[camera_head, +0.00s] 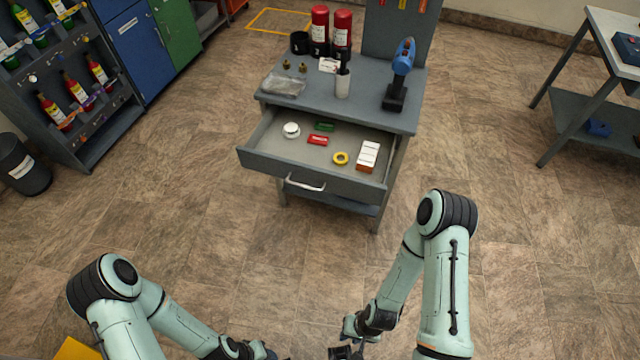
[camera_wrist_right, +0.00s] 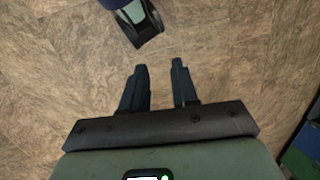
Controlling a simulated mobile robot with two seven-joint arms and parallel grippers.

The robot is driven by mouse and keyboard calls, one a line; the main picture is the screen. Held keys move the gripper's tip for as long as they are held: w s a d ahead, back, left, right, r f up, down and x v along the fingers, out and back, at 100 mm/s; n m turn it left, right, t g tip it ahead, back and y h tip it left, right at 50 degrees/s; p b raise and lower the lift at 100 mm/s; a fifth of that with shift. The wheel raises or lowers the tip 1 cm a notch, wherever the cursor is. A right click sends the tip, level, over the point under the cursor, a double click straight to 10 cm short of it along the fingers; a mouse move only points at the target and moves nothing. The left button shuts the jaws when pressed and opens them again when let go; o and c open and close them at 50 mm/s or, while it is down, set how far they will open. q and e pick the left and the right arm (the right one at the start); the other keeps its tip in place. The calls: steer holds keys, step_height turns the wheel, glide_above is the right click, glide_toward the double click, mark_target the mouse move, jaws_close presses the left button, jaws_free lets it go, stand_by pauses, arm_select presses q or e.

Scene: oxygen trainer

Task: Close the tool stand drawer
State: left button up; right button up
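The grey tool stand (camera_head: 365,108) stands upright ahead of me in the head view. Its drawer (camera_head: 265,158) is pulled open toward me, with a pale bar handle (camera_head: 305,184) on its front. In the drawer lie a white roll, a green item, a red item, a yellow ring and a white-and-orange box. My right gripper (camera_head: 346,352) is at the bottom edge of the head view, well short of the handle. The right wrist view shows its two fingers (camera_wrist_right: 160,72) apart with nothing between them. My left gripper (camera_head: 264,353) is at the bottom edge, mostly cut off.
A bottle rack (camera_head: 95,135) and a dark bin (camera_head: 22,165) stand left. A table (camera_head: 600,60) stands right. The floor before the drawer is clear.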

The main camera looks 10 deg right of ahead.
steer(key=w+f+m+t+h+b, duration=0.1)
steer(key=w, duration=0.1)
steer(key=w+d+f+m+t+h+b, duration=0.1)
steer(key=w, duration=0.2)
steer(key=w+f+m+t, duration=0.1)
steer(key=w, duration=0.2)
steer(key=shift+d+f+m+h+b, duration=0.35)
steer(key=shift+f+m+h+b, duration=0.05)
jaws_close()
steer(key=m+t+h+b, duration=0.7)
steer(key=m+t+h, duration=0.3)
steer(key=m+t, duration=0.45)
glide_toward(342, 188)
steer(key=shift+m+g, duration=0.55)
steer(key=shift+g, duration=0.4)
steer(key=w+d, duration=0.1)
steer(key=w, duration=0.1)
steer(key=w+d+r, duration=0.1)
steer(key=w, duration=0.1)
steer(key=w+d, duration=0.1)
steer(key=w, duration=0.1)
steer(key=shift+r, duration=0.25)
steer(key=shift+d, duration=0.1)
